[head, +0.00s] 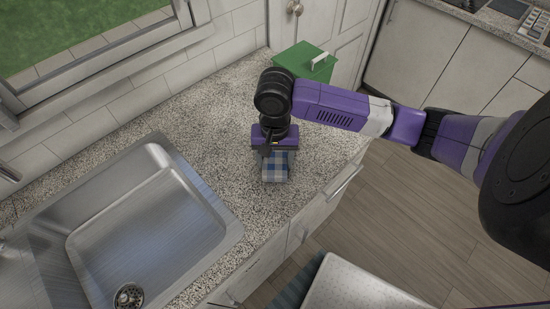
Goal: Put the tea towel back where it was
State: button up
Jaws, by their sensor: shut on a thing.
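The tea towel (275,166) is blue and white checked. It shows just below my gripper (272,153), over the speckled countertop to the right of the sink. My gripper points down and is shut on the towel. The fingertips and the upper part of the towel are partly hidden by the gripper body. I cannot tell whether the towel touches the counter.
A steel sink (150,225) is set in the countertop (225,125) at left. A green box (305,62) with a white handle stands behind my arm. A white-topped piece (355,285) stands on the floor at the bottom. The counter around the towel is clear.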

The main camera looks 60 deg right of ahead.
jog(key=o, duration=1.2)
jog(key=shift+f, duration=0.1)
